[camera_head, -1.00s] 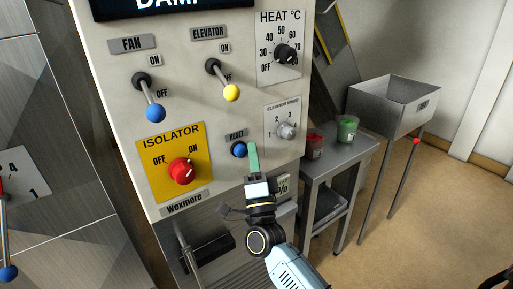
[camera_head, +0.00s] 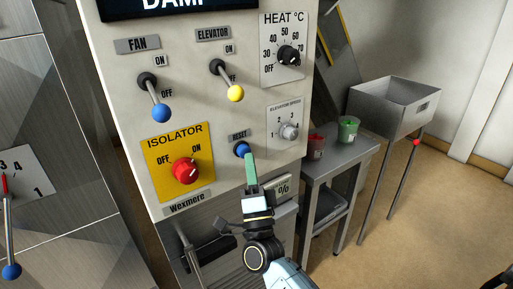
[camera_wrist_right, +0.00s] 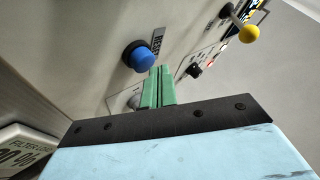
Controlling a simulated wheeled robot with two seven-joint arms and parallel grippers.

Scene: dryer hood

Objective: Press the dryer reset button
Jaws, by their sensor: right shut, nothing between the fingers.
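The blue reset button (camera_head: 242,150) sits on the cream control panel (camera_head: 225,115), under a small RESET label. It also shows in the right wrist view (camera_wrist_right: 139,57), standing out from the panel on a dark collar. My right gripper (camera_head: 250,158) is shut and empty, its green fingers together. In the head view its tips lie just below and right of the button. In the right wrist view the fingertips (camera_wrist_right: 160,72) end beside the button's lower right edge. I cannot tell whether they touch it. My left gripper is not in view.
Around the button are the red isolator knob (camera_head: 186,170), the elevator speed knob (camera_head: 289,132), the yellow-tipped elevator lever (camera_head: 235,92) and the blue-tipped fan lever (camera_head: 161,112). A metal side table (camera_head: 345,158) with red and green jars stands right of the panel.

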